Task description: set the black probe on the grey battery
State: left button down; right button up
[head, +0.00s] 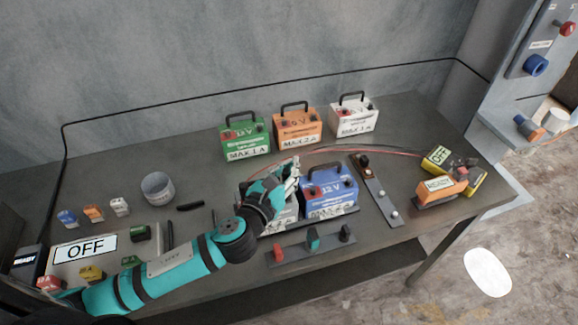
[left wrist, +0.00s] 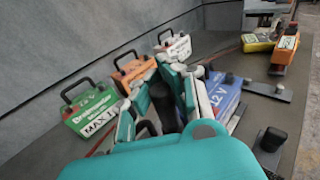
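The grey battery (head: 283,222) stands on the table left of the blue battery (head: 331,197). My left gripper (head: 287,180) is over the grey battery and hides much of its top. In the left wrist view a thick black rod, which looks like the black probe (left wrist: 163,106), sits between the fingers of my left gripper (left wrist: 160,90). The fingers close in on it from both sides. Its lower tip is hidden, so I cannot tell whether it touches the battery. My right gripper is not in view.
Green (head: 245,137), orange (head: 298,127) and white (head: 354,117) batteries stand behind. A narrow terminal strip (head: 377,193) and a yellow meter (head: 462,170) are at right. A grey cup (head: 158,188) stands left.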

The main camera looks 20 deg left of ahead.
pick_arm(q)
jog(key=shift+f+b, duration=0.3)
jog(key=shift+f, duration=0.3)
jog(key=c, duration=1.4)
grip_release()
jog(key=shift+s, duration=0.1)
jog(key=v, duration=1.2)
